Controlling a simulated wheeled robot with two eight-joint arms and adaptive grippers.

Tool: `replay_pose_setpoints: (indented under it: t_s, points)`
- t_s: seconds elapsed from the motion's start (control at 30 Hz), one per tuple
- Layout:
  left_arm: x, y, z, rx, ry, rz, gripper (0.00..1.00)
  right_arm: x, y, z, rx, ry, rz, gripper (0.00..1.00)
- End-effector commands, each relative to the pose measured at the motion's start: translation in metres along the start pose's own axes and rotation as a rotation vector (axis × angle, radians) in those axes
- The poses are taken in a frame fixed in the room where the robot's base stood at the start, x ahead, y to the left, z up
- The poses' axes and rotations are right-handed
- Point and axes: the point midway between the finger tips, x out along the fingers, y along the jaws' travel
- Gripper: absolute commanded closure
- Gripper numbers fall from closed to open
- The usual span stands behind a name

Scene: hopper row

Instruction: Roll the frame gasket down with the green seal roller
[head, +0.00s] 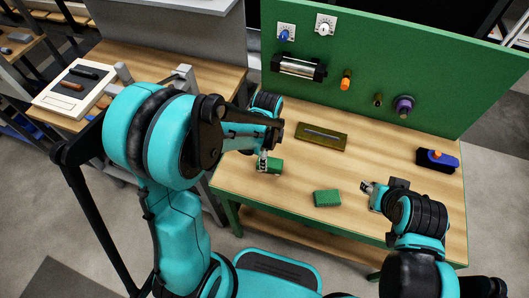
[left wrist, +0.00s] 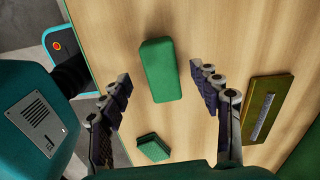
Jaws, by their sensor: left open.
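My left gripper (head: 264,160) is open above a green block (head: 274,167) on the wooden bench. In the left wrist view the block (left wrist: 160,70) lies between the spread fingers of my left gripper (left wrist: 159,77), apart from both. A second green block (head: 326,198) lies to the right; its edge looks dark and ridged in the left wrist view (left wrist: 153,148). I cannot tell whether either is the seal roller. No frame gasket is clearly recognisable. My right gripper (head: 368,187) is over the bench's right half, with no object seen in it; its opening is too small to judge.
An olive slotted plate (head: 321,137) lies behind the blocks. A blue-and-black piece with an orange knob (head: 437,160) sits at the right. A green upright panel (head: 425,75) closes the back, carrying a silver cylinder (head: 298,67) and knobs. A white tray (head: 58,103) is on the left bench.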

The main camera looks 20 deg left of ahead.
Motion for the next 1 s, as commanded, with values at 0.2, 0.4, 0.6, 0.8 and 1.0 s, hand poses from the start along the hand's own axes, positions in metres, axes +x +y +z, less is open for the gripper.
replay_pose_setpoints:
  t_s: [0.2, 0.4, 0.6, 0.8, 1.0]
  points:
    - [0.038, -0.001, 0.000, -0.002, 0.000, -0.001, 0.37, 0.014, 0.000, 0.010, 0.000, 0.000, 0.000, 0.60]
    - [0.054, -0.001, 0.000, -0.002, 0.000, -0.001, 0.37, 0.018, 0.000, 0.013, 0.000, 0.000, 0.000, 0.60]
    - [0.055, 0.000, 0.000, -0.003, 0.000, -0.002, 0.37, 0.018, 0.000, 0.013, 0.000, 0.000, 0.000, 0.60]
    - [0.055, 0.000, 0.000, -0.003, 0.000, -0.002, 0.63, 0.018, 0.000, 0.013, 0.000, 0.000, 0.000, 0.60]
    - [0.055, 0.000, 0.000, -0.003, 0.000, -0.002, 0.57, 0.018, 0.000, 0.013, 0.000, 0.000, 0.000, 0.60]
